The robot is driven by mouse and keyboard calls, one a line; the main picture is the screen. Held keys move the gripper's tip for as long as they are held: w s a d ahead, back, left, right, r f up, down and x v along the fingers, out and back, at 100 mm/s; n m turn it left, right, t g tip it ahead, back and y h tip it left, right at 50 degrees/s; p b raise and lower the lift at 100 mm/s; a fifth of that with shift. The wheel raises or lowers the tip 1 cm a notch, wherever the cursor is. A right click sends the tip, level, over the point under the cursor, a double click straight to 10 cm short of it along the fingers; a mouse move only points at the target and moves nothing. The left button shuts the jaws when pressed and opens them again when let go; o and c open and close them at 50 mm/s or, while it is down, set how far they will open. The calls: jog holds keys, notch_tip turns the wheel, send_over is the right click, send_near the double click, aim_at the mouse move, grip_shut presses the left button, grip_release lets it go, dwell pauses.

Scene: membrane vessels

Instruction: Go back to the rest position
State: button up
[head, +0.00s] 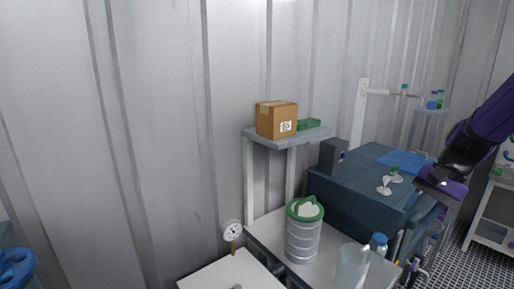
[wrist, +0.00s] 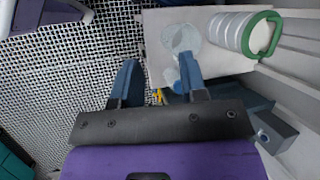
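My gripper (head: 424,214) is at the right of the head view, on my purple and black arm, in front of the right end of a dark blue cabinet. In the wrist view its two blue fingers (wrist: 157,72) stand well apart. Nothing shows held between them; I see grid floor and the edge of a pale table past them. The fingertips look apart from the things on that table, though the depth is hard to judge.
The dark blue cabinet (head: 337,195) bears small white pieces. A ribbed canister with a green rim (head: 303,240), a clear vessel (head: 352,268) and a blue-capped bottle (head: 378,246) stand on the table. A cardboard box (head: 277,120) sits on a shelf. Grid floor (head: 480,268) lies open at right.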

jog(key=s+a+r+n+t+h, duration=0.2)
jog(key=s+a+r+n+t, duration=0.1)
jog(key=s+r, duration=0.3)
jog(key=s+a+r+n+t+h, duration=0.2)
jog(key=s+r+n, duration=0.3)
jog(key=s, duration=0.6)
jog(key=shift+s+a+r+n+t+h, duration=0.3)
jog(key=shift+a+r+t+h, duration=0.15)
jog(key=shift+r+h, duration=0.35)
